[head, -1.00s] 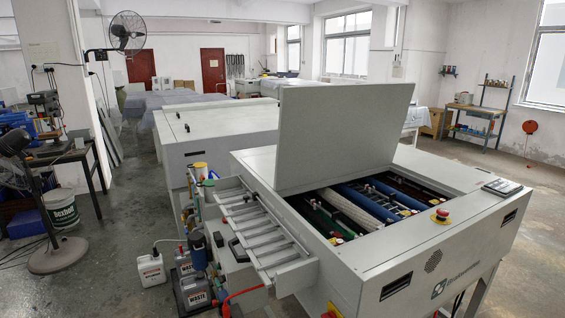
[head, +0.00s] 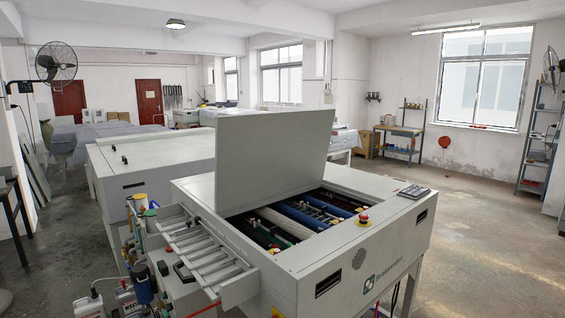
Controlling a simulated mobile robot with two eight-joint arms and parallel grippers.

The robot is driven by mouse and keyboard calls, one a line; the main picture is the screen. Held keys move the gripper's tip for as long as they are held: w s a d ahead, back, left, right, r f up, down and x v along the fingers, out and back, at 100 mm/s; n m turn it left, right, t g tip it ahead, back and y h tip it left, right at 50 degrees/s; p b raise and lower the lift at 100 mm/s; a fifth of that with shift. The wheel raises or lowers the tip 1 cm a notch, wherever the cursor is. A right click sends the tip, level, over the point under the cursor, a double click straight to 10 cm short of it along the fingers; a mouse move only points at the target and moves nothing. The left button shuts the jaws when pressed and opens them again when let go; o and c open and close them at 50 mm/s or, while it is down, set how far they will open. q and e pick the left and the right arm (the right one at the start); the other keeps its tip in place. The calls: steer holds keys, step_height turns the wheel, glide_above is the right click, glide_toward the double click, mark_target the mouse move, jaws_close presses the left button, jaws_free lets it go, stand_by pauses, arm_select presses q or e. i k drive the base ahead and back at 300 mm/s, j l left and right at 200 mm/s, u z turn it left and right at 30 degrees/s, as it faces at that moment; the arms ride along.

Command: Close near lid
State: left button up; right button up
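The near lid (head: 275,160) is a flat light grey panel. It stands raised, tilted a little back, over the near plate processor (head: 290,262). The opening below it is uncovered and shows dark, white and blue rollers (head: 298,218). The lid's lower edge meets the far left side of the opening. Neither of my grippers is in the head view.
A slatted tray (head: 205,250) juts from the machine's left side, with bottles (head: 128,297) on the floor below. A red emergency button (head: 363,220) and a keypad (head: 412,191) sit on the top. A second grey machine (head: 150,150) stands behind. Open floor (head: 490,230) lies to the right.

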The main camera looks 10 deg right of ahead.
mark_target(259, 157)
steer(key=k+z, duration=0.1)
steer(key=z, duration=0.25)
steer(key=k+z, duration=0.1)
steer(key=z, duration=0.25)
steer(key=k+l+z, duration=0.1)
steer(key=z, duration=0.65)
steer(key=j+z, duration=0.15)
steer(key=z, duration=0.2)
steer(key=j+z, duration=0.1)
steer(key=z, duration=0.65)
steer(key=k+j, duration=0.1)
steer(key=j, duration=0.6)
steer(key=k+j, duration=0.15)
steer(key=j, duration=0.55)
steer(key=k+j, duration=0.1)
steer(key=j, duration=0.6)
steer(key=k+j, duration=0.1)
steer(key=j, duration=0.55)
steer(key=k+j, duration=0.15)
steer(key=j, duration=0.55)
steer(key=k+j, duration=0.1)
steer(key=j, duration=0.6)
steer(key=k+j, duration=0.1)
steer(key=j, duration=0.6)
steer(key=k+j, duration=0.15)
steer(key=j, duration=0.55)
